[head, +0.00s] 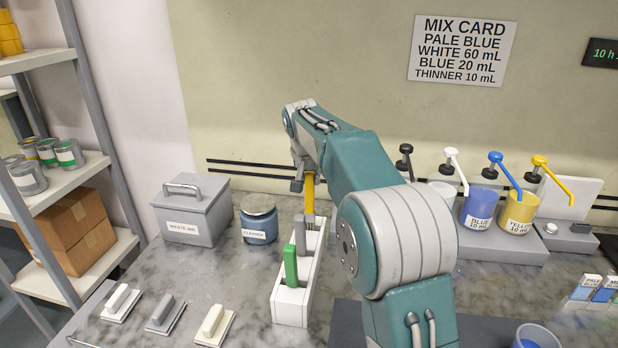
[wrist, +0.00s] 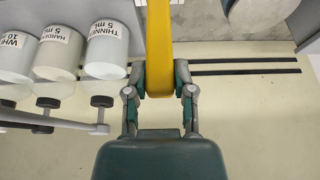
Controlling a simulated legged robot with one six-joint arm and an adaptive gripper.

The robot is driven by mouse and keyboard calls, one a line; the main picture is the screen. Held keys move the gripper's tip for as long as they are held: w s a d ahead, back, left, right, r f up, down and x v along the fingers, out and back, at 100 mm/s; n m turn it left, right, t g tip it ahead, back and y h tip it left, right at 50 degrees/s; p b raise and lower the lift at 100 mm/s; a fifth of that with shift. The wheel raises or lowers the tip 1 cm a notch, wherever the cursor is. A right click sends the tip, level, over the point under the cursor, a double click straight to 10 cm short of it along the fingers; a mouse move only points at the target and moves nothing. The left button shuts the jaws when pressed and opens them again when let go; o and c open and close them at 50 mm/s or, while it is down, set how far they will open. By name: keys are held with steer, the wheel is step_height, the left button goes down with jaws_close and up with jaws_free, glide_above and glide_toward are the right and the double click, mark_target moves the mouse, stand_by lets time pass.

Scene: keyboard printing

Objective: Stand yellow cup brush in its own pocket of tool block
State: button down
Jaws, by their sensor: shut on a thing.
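The yellow cup brush (head: 310,190) is upright in my gripper (head: 299,181), over the far end of the white tool block (head: 291,312). Its lower end meets the block's far part in the picture; I cannot tell whether it is inside a pocket or just above or behind it. In the wrist view, my gripper (wrist: 160,85) is shut on the yellow handle (wrist: 159,45); the block is not seen there.
A cleaner jar (head: 259,222) and a grey waste ink box (head: 192,212) stand left of the block. Several scrapers (head: 165,314) lie at front left. Pump bottles with ink (head: 479,207) stand at right. My arm covers the area right of the block.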

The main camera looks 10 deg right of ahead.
mark_target(309, 189)
steer(key=shift+f, duration=0.1)
steer(key=shift+f, duration=2.3)
steer(key=shift+c, duration=1.9)
jaws_free()
steer(key=shift+r, duration=3.5)
